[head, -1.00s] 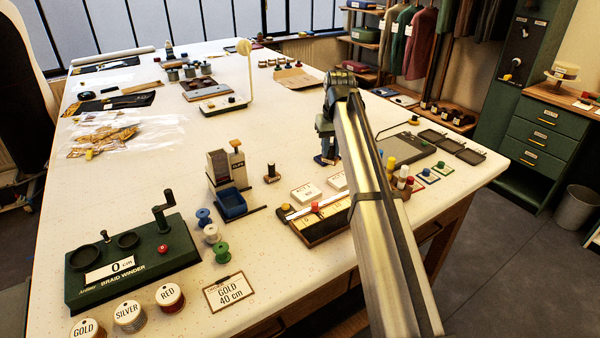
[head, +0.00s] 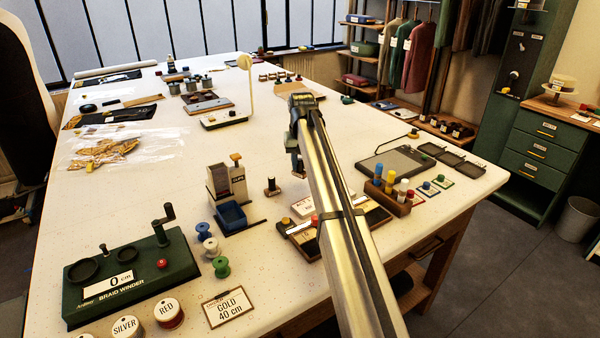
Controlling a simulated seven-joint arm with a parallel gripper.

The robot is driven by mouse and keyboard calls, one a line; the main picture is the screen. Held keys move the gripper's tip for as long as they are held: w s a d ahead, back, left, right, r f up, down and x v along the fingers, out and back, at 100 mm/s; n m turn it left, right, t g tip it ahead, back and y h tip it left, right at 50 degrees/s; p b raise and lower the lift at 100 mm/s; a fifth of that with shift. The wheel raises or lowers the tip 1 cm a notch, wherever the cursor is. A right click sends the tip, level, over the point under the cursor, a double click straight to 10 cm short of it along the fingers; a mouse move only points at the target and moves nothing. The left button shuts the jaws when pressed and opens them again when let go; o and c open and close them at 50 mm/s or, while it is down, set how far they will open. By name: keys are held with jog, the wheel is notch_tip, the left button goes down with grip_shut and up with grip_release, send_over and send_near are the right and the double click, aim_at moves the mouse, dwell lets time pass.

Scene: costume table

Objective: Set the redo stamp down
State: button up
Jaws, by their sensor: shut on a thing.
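My gripper (head: 295,158) hangs over the middle right of the table, behind the sorting board and its cards, seen past my own arm. It is shut on a small dark thing (head: 299,174), which I take to be the redo stamp. Most of it is hidden by the fingers, and no label on it can be read. Its lower end is close to the tabletop, but I cannot tell whether it touches. A separate black-handled stamp (head: 271,187) stands upright on the table just left of my gripper.
A card dispenser (head: 222,183) with a blue tray (head: 231,214) stands left. A rack of coloured pegs (head: 388,196) and a grey slate (head: 397,165) are right. The white tabletop (head: 225,145) behind the dispenser is clear.

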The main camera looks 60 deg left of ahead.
aim_at(300, 171)
jog(key=shift+f, duration=1.85)
jog(key=o, duration=0.8)
jog(key=shift+f, duration=0.1)
jog(key=shift+o, duration=0.2)
notch_tip(300, 171, up, 12)
jog(key=d, duration=0.1)
jog(key=shift+s+d, duration=0.35)
